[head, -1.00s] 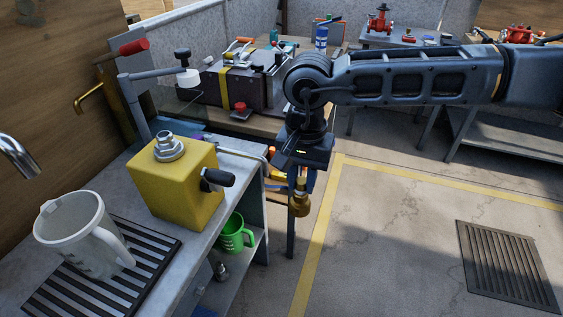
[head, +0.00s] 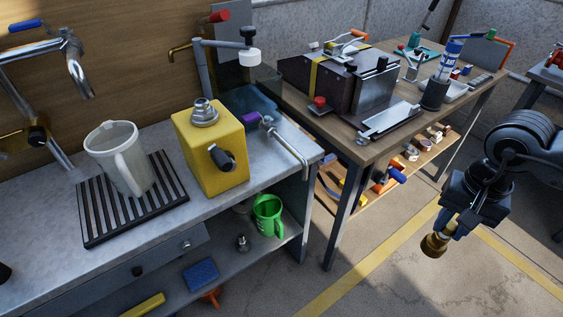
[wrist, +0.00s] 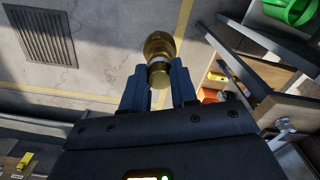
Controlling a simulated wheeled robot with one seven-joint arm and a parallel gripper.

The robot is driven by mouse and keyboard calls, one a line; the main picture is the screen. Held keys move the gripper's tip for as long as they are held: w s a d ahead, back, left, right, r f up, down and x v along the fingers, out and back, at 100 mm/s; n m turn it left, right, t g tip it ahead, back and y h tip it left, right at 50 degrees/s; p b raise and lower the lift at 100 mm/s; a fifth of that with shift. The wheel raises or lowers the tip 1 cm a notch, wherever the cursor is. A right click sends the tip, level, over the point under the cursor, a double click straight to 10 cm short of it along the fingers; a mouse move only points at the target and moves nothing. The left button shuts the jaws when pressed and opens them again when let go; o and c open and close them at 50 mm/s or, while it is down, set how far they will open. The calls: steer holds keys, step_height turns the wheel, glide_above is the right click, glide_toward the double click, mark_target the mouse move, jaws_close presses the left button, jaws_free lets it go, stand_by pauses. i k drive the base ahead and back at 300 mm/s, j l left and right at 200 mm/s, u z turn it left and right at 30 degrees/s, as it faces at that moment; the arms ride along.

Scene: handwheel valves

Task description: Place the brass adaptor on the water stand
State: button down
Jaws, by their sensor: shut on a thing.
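The brass adaptor (head: 433,245) is a short, round, gold-coloured fitting, held in the air over the floor. My gripper (head: 449,228) is shut on it at the right of the head view. In the wrist view the adaptor (wrist: 158,44) sticks out past the two fingertips of my gripper (wrist: 158,82), which hold its narrower part. The grey-topped bench at the left, with the chrome tap (head: 78,75), appears to be the water stand (head: 60,160). My gripper is apart from it, to its right.
On the grey bench stand a white jug (head: 117,150) on a slatted black mat (head: 95,225), a yellow block (head: 212,165) with a metal fitting, and a bent pipe (head: 285,145). A green mug (head: 268,214) sits on its shelf. A wooden workbench (head: 375,150) with tools stands beyond.

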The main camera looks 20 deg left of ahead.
mark_target(45, 247)
steer(key=l+u, duration=0.15)
steer(key=u, duration=0.25)
steer(key=l+u, duration=0.15)
steer(key=u, duration=0.3)
steer(key=l+u, duration=0.1)
steer(key=u, duration=0.3)
